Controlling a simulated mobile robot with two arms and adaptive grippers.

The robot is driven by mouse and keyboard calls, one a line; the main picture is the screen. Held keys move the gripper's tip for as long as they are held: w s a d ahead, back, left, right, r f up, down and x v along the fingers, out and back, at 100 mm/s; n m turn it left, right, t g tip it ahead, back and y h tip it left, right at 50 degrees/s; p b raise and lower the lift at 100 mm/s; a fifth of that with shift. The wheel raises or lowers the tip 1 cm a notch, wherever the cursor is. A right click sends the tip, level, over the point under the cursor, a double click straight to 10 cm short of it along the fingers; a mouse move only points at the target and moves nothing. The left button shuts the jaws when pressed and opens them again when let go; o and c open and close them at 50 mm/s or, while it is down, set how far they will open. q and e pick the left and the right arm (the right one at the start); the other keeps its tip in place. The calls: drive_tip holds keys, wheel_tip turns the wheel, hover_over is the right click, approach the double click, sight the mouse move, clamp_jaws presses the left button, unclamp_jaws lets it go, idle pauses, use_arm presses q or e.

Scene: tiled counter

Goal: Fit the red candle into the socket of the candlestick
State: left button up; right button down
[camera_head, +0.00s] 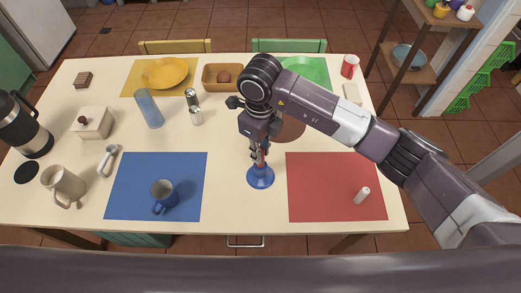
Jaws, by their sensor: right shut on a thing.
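The blue candlestick (261,180) stands upright on the table between the blue and red mats. My right gripper (259,158) is directly above it, pointing down, and is shut on the red candle (264,151). Only a little red shows between the fingers. The candle's lower end is at or just above the candlestick's top; I cannot tell whether it sits in the socket. My left gripper is out of view.
A blue mug (163,195) stands on the blue mat (128,182). A small white cylinder (362,195) lies on the red mat (315,180). Salt and pepper shakers (195,116) and a blue-grey tumbler (149,108) stand left of my right arm.

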drive_tip(key=shift+f+b, duration=1.35)
drive_tip(key=shift+b, duration=0.85)
idle(2.3)
drive_tip(key=c, duration=1.7)
unclamp_jaws()
drive_tip(key=shift+c, duration=0.2)
drive_tip(key=shift+r, duration=0.25)
wheel_tip(320, 180, up, 12)
drive_tip(key=shift+f, duration=0.2)
